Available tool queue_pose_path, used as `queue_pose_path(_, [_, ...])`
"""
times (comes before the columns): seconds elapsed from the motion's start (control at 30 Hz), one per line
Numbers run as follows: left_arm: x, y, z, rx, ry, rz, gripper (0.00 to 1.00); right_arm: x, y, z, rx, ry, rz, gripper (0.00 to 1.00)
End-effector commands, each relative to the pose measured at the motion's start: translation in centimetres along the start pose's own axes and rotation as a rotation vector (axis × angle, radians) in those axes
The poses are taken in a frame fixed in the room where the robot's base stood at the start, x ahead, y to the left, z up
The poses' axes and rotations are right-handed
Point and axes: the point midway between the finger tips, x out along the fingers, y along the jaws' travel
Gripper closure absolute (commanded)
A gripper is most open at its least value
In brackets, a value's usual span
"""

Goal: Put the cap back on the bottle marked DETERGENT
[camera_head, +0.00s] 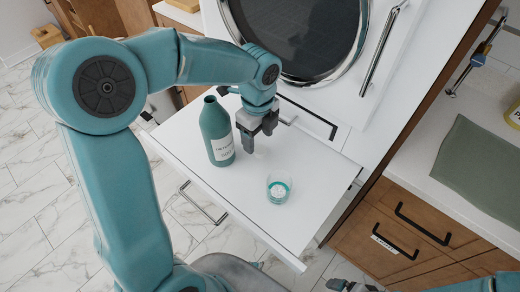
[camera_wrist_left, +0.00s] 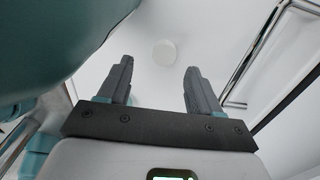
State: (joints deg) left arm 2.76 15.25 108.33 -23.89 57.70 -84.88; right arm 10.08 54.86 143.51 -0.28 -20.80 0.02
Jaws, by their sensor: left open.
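The teal bottle (camera_head: 217,134) stands upright on a white pull-out shelf (camera_head: 185,140). It has a white label, too small to read fully, and its narrow neck shows no cap. My left gripper (camera_head: 258,136) points down just right of the bottle, open and empty. In the left wrist view, a pale round disc (camera_wrist_left: 164,52), possibly the cap, lies on the white surface beyond and between the open fingertips (camera_wrist_left: 158,72). My right gripper (camera_head: 350,286) shows only in part at the bottom edge; its jaws are unclear.
A clear cup (camera_head: 279,188) with teal in it stands on the shelf, right of and nearer than the bottle. A washer with a round door (camera_head: 300,35) rises behind. Wooden drawers (camera_head: 400,235) and a counter with a green mat (camera_head: 478,165) are at right.

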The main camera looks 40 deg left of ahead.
Motion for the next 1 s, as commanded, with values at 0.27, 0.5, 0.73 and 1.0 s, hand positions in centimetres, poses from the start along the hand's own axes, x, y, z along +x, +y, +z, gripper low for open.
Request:
queue_pose_path(0.27, [3.9, -0.5, 0.4, -0.001, 0.001, 0.006, 0.36, -0.1, -0.1, 0.0, 0.000, 0.000, 0.000, 0.00])
queue_pose_path(0.5, [5.2, -0.6, 0.5, 0.000, 0.000, 0.002, 0.36, -0.1, 0.0, 0.0, 0.000, 0.000, 0.000, 0.00])
queue_pose_path(0.73, [5.1, -0.6, 0.5, 0.000, 0.000, 0.001, 0.36, -0.1, 0.0, 0.0, 0.000, 0.000, 0.000, 0.00])
queue_pose_path(1.0, [5.1, -0.6, 0.5, 0.000, 0.000, 0.001, 0.93, -0.1, 0.0, 0.0, 0.000, 0.000, 0.000, 0.00])
